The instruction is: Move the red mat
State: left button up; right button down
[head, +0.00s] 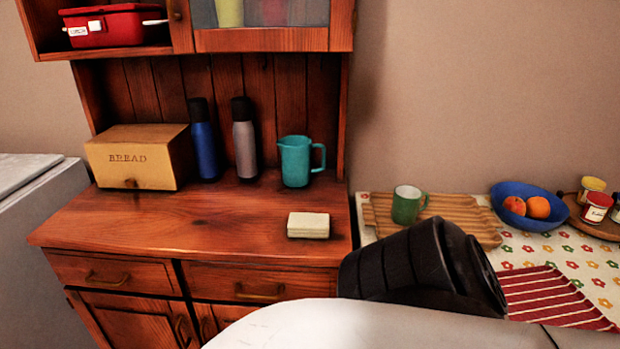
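The red mat (548,297) has thin white stripes. It lies flat on the flowered tablecloth at the lower right of the head view. Its left part is hidden behind a black part of my arm, and its lower edge meets a pale part of my body. Neither of my grippers' fingertips shows in this view.
A wooden board (455,212) with a green mug (408,204) lies behind the mat. A blue bowl (518,204) of fruit and a round tray (582,222) with small tins stand further right. The wooden dresser (180,225) at left holds a bread box (140,157), flasks, a teal jug (297,161) and a pale block (308,225).

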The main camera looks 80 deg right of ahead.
aim_at(541, 293)
jog(key=i, duration=1.85)
jog(key=z, duration=4.6)
jog(key=i, duration=0.5)
